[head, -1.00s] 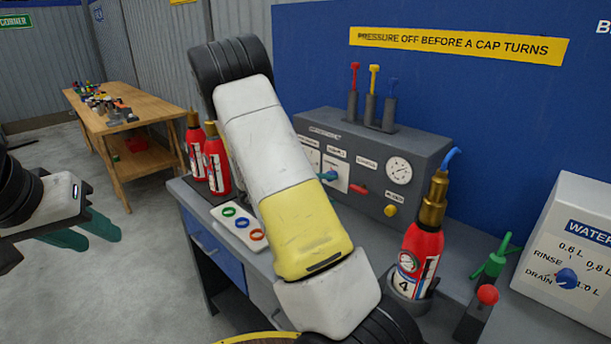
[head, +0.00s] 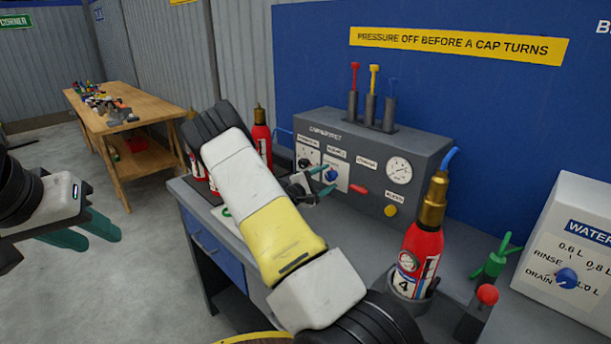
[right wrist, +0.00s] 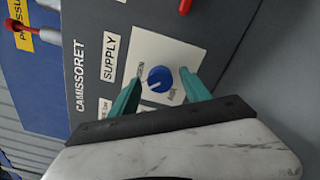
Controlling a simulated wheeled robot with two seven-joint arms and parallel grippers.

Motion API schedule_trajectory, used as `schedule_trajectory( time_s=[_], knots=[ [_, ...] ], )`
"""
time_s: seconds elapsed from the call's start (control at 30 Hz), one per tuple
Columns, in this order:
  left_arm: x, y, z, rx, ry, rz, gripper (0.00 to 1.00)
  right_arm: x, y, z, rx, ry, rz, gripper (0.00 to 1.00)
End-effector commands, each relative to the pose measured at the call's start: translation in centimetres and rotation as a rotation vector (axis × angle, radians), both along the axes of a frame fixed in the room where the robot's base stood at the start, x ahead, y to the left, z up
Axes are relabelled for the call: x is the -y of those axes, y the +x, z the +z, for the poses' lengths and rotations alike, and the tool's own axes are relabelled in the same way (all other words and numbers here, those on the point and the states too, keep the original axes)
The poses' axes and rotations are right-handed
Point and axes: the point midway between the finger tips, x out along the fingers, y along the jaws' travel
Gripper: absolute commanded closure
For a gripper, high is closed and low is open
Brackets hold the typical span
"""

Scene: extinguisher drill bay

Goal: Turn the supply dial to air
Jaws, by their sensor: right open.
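The supply dial is a small blue round knob (head: 332,174) on a white plate on the front of the grey console. In the right wrist view the dial (right wrist: 159,79) has a small pale mark at its lower left, and AIR is lettered below right of it. My right gripper (head: 326,179) is open in front of the plate. In the right wrist view its teal fingers (right wrist: 158,80) stand on either side of the dial, with gaps to it; I cannot tell contact depth. My left gripper (head: 103,240) is open and empty at the far left, away from the console.
The grey console (head: 320,124) also carries a gauge (head: 398,170), a red lever (head: 359,189) and a yellow button (head: 390,210). A red extinguisher (head: 422,245) stands upright at the right. More red bottles are partly hidden behind my right arm. A white water unit (head: 575,250) is far right.

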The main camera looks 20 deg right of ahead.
Motion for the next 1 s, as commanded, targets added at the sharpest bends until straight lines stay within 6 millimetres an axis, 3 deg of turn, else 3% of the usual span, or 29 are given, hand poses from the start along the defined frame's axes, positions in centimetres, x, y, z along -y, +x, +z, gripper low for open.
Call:
schedule_trajectory(
  time_s=[0.33, 0.63, 1.0],
  knots=[
    [0.00, 0.00, 0.00, 0.000, 0.000, 0.000, 0.64, 0.56, 0.24, -0.02, -0.001, 0.001, 0.000, 0.45],
    [0.00, 0.00, 0.00, 0.000, 0.000, 0.000, 0.64, 0.54, 0.23, -0.01, 0.000, 0.001, 0.000, 1.00],
    [0.00, 0.00, 0.00, 0.000, 0.000, 0.000, 0.64, 0.52, 0.22, -0.03, -0.049, -0.019, 0.000, 1.00]
  ],
)
